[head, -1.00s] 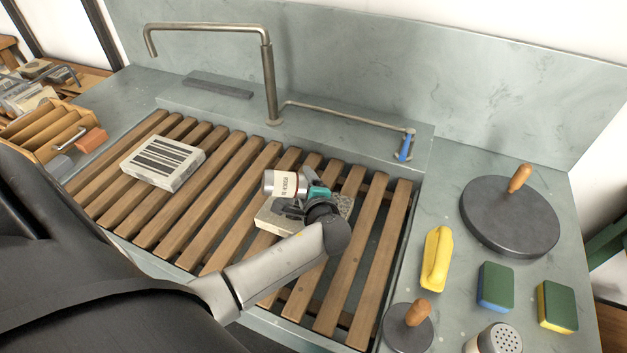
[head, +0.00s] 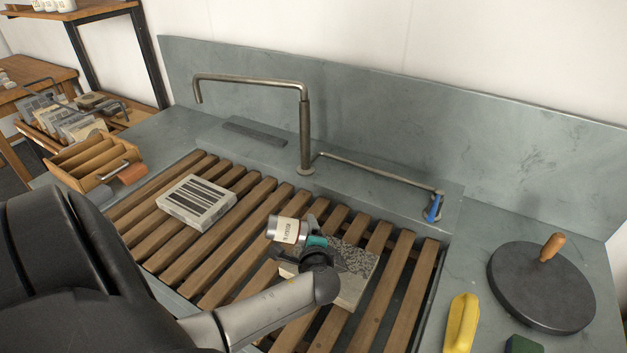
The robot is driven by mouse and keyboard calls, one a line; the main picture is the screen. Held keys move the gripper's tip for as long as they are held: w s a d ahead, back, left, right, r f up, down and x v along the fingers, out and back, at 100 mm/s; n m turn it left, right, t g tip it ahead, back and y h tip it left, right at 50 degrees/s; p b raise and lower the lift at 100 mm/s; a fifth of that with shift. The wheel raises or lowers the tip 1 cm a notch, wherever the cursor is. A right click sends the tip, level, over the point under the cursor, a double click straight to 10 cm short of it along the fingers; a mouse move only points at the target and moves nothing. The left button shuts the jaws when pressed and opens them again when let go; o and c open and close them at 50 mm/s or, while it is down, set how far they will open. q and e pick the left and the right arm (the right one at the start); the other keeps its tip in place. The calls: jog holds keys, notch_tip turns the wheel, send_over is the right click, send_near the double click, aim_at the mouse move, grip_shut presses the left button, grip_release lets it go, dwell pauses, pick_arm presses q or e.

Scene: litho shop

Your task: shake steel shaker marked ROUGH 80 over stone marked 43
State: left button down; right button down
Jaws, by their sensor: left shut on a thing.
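The steel shaker (head: 287,230) has a cream label whose print is too small to read for certain. My left gripper (head: 312,242) is shut on it and holds it tilted on its side, above the left part of a speckled grey stone (head: 358,265). The stone lies on the wooden slats, partly hidden by my gripper and forearm. No number is readable on it. A second stone (head: 197,201), pale with dark stripes on top, lies on the slats to the left. My right gripper is not in view.
The slatted rack (head: 228,262) spans the sink. A bent tap (head: 305,125) rises behind it, with a blue-handled pipe (head: 434,208) at right. A round dark disc with a wooden knob (head: 541,287) and a yellow object (head: 461,322) lie right. A wooden divided box (head: 94,160) stands left.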

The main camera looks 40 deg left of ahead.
pick_arm(q)
jog(key=shift+s+d+r+p, duration=0.1)
jog(key=shift+s+d+p, duration=0.2)
jog(key=shift+s, duration=0.45)
jog(key=shift+s+d+p, duration=0.1)
jog(key=shift+s+p, duration=0.3)
jog(key=shift+s, duration=0.4)
jog(key=shift+s+d+r+p, duration=0.1)
jog(key=shift+s+d+p, duration=0.2)
jog(key=shift+s, duration=0.45)
jog(key=shift+w+d+f, duration=0.1)
jog(key=shift+w+d, duration=0.35)
jog(key=shift+d, duration=1.25)
jog(key=shift+w+d+r, duration=0.1)
jog(key=shift+w+d, duration=0.3)
jog(key=shift+d, duration=1.3)
jog(key=shift+w+d+f, duration=0.1)
jog(key=shift+w+d, duration=0.35)
jog(key=shift+d, duration=1.25)
